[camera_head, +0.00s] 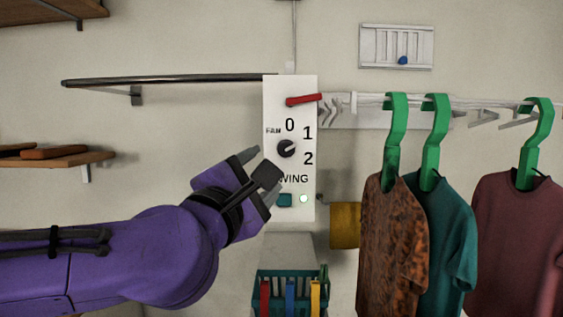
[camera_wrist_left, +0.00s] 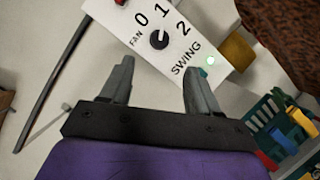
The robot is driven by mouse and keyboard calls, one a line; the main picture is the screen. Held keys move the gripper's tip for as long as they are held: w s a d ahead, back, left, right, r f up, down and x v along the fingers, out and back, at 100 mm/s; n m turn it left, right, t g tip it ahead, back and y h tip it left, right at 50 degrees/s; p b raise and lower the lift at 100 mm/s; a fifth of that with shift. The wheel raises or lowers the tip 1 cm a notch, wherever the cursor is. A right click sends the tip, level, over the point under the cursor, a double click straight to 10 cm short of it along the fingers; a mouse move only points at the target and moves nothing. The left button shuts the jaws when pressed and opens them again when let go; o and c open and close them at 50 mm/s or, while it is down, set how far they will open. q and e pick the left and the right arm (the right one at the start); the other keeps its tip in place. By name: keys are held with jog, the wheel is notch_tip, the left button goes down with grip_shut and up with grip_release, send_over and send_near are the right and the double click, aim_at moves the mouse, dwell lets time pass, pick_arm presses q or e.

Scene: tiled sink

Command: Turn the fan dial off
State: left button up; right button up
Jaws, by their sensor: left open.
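The black round fan dial (camera_head: 286,148) sits on a white wall panel (camera_head: 274,104), with 0, 1 and 2 printed around it. A pale mark on the dial points to the right side, roughly toward 1 and 2; the exact setting is too small to tell. It also shows in the left wrist view (camera_wrist_left: 158,40), ahead of the fingers. My left gripper (camera_head: 262,174) is open and empty, below and left of the dial in the head view, apparently apart from it. The left wrist view shows its spread fingers (camera_wrist_left: 156,72). My right gripper is not in view.
A red lever (camera_head: 304,100) is above the dial. A teal swing button (camera_head: 284,200) and lit green light (camera_head: 304,199) are below. Shirts on green hangers (camera_head: 396,130) hang at right. A dark rail (camera_head: 170,79) is at upper left; a teal basket (camera_head: 290,274) is below.

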aim_at(285, 151)
pick_arm(q)
jog(key=p+x, duration=0.3)
jog(key=x, duration=0.7)
jog(key=shift+w+r, duration=0.1)
jog(key=shift+w, duration=0.2)
jog(key=c, duration=1)
